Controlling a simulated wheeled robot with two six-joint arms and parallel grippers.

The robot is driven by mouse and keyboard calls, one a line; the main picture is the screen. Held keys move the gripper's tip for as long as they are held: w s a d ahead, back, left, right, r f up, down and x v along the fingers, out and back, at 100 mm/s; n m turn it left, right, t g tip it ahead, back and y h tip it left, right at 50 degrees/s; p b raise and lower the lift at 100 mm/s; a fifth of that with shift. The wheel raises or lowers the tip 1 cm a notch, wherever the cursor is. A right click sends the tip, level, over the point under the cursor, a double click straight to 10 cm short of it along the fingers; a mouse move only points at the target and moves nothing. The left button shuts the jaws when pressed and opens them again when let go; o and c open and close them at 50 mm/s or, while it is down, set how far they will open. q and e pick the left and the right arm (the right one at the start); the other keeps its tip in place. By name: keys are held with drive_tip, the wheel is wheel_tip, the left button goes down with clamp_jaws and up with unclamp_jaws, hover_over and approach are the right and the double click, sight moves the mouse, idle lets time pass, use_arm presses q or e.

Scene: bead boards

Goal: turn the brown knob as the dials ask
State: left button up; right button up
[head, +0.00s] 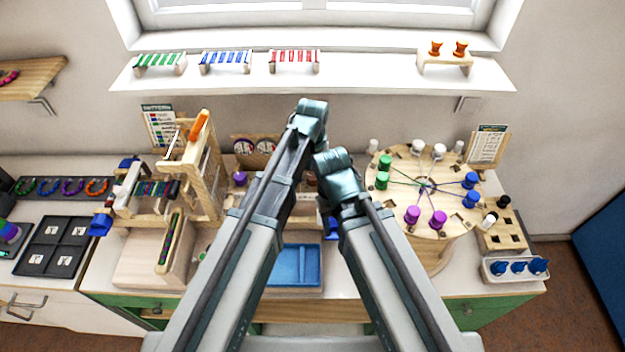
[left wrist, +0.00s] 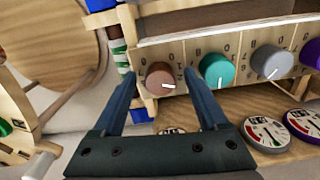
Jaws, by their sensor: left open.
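The brown knob (left wrist: 160,77) sits on a wooden panel in the left wrist view, at the end of a row of knobs. Its white pointer mark points to the right and slightly down in that picture. My left gripper (left wrist: 146,73) is open, with one finger on each side of the brown knob in the picture; I cannot tell whether they touch it. In the head view my arms cover much of the panel. My right gripper is not in view.
A teal knob (left wrist: 216,70), a grey knob (left wrist: 271,62) and a purple knob (left wrist: 313,54) stand beside the brown one. In the head view a blue tray (head: 296,266) lies in front, a wooden loom stands left and a round pegged board (head: 450,228) right.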

use_arm(q)
clamp_jaws()
idle(0.4)
drive_tip(key=shift+a+m, duration=0.1)
drive_tip(key=shift+m, duration=3.3)
unclamp_jaws()
